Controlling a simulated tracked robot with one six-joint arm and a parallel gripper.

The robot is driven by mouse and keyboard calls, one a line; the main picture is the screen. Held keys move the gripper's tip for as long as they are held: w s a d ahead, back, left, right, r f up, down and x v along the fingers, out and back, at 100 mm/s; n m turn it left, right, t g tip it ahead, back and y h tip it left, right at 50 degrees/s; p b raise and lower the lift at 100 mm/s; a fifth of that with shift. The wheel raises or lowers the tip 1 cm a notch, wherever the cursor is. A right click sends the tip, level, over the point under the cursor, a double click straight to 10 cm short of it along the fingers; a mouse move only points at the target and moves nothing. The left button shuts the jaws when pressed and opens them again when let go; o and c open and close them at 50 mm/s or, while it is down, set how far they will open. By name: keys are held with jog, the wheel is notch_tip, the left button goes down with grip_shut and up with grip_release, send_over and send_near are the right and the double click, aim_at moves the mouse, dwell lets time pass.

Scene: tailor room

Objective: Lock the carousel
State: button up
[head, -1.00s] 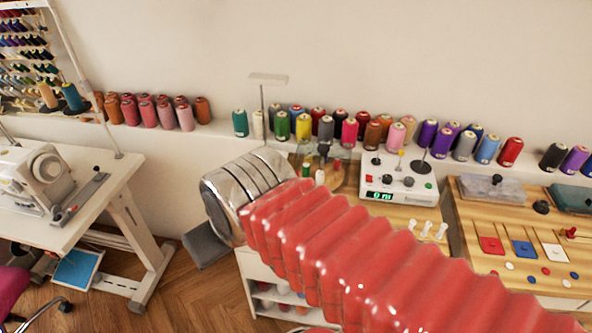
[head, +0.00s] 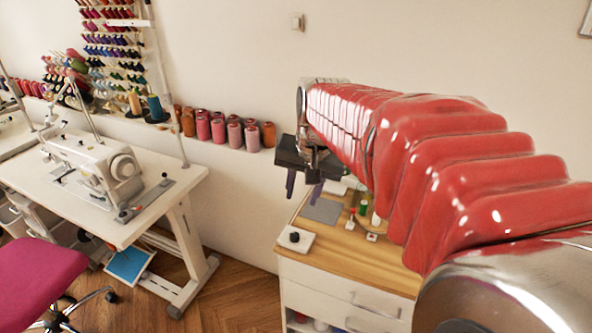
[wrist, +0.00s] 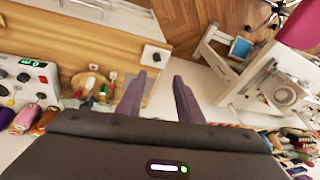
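My gripper (head: 303,184) is above the wooden-topped cabinet in the head view, pointing down. In the wrist view its two dark fingers (wrist: 160,98) stand apart with nothing between them. A small round wooden stand with several little coloured spools, perhaps the carousel (wrist: 93,80), is left of the fingers in the wrist view. In the head view my arm partly hides this area. A white plate with a black knob (head: 295,239) sits at the cabinet top's left front corner; it also shows just beyond the fingertips in the wrist view (wrist: 155,56). I cannot tell whether the knob belongs to the carousel.
A grey flat pad (head: 322,211) lies on the cabinet top. A control box with a green display (wrist: 28,78) stands at the left in the wrist view. A sewing table (head: 100,205) and a pink chair (head: 38,278) are at the left. Thread cones (head: 235,133) line the wall ledge.

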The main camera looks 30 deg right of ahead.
jog(key=w+d+f+m, duration=0.2)
jog(key=d+f+m, duration=0.1)
jog(key=d, duration=0.5)
jog(key=w+d+f+m+g, duration=0.1)
jog(key=w+d+f+m, duration=0.1)
jog(key=d, duration=0.6)
jog(key=w+d+f+m, duration=0.2)
jog(key=d+f, duration=0.3)
jog(key=d, duration=0.4)
jog(key=shift+w+m+g+y, duration=0.3)
jog(key=shift+m+y, duration=0.1)
jog(key=shift+m, duration=0.5)
jog(key=w+f, duration=0.1)
jog(key=f, duration=0.8)
jog(key=w+f, duration=0.1)
jog(key=f, duration=0.3)
jog(key=shift+w+f, duration=0.25)
jog(key=shift+w, duration=0.05)
